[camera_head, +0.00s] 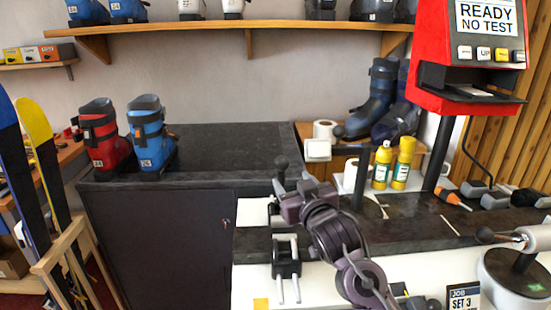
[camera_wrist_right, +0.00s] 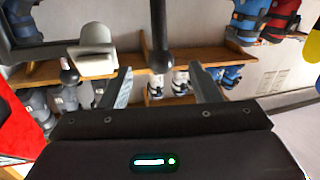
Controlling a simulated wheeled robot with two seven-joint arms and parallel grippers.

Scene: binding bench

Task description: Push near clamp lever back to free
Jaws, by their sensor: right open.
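A dark lever with a ball top (camera_head: 281,163) stands upright at the back left of the bench, beyond my right wrist. In the right wrist view, which looks upside down, a dark ball-ended lever (camera_wrist_right: 160,62) lies between the two finger lines. My right gripper (camera_head: 292,190) is at the end of the purple arm, close to this lever and partly hidden by the arm. Its two grey fingers (camera_wrist_right: 162,84) stand wide apart with nothing gripped. I cannot tell whether they touch the lever. The lever's base is hidden. My left gripper is not in view.
A black fixture with two pale rods (camera_head: 286,262) sits left of my arm. A red machine (camera_head: 465,50) rises at right.

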